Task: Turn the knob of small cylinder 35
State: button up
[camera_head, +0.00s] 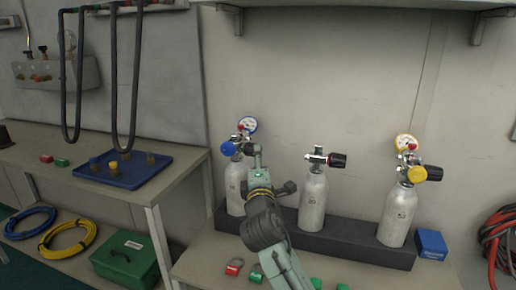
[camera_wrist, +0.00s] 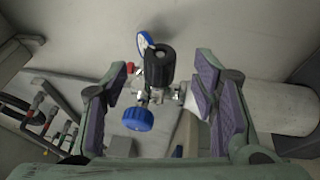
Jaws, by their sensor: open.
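The left cylinder (camera_head: 235,188) stands upright in the rack, with a blue knob (camera_head: 228,149) and a blue-rimmed gauge (camera_head: 248,125) on top. My gripper (camera_head: 262,168) is in front of its valve and hides part of it, so its number cannot be read. In the wrist view my gripper (camera_wrist: 163,82) is open, with purple pads on both sides of the valve. A ribbed black knob (camera_wrist: 159,66) lies between the jaws, apart from the pads, and the blue knob (camera_wrist: 137,119) is nearer. The middle cylinder (camera_head: 313,203) and right cylinder (camera_head: 397,216) carry labels too small to read surely.
A dark rack (camera_head: 340,245) holds the cylinders on the bench. The middle cylinder's black knob (camera_head: 338,160) is right of my gripper. A blue box (camera_head: 432,243) is at the rack's right end. Red and green items lie in front. A shelf (camera_head: 350,3) hangs above.

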aim_at(253, 150)
jog(key=w, duration=0.2)
jog(key=w+p, duration=0.1)
jog(key=w, duration=0.3)
jog(key=shift+w+a+r, duration=0.1)
jog(key=shift+r, duration=0.3)
jog(key=shift+c, duration=0.3)
jog(key=c, duration=1.1)
jog(key=shift+c, duration=0.2)
jog(key=shift+r+p, duration=0.2)
jog(key=shift+p, duration=0.45)
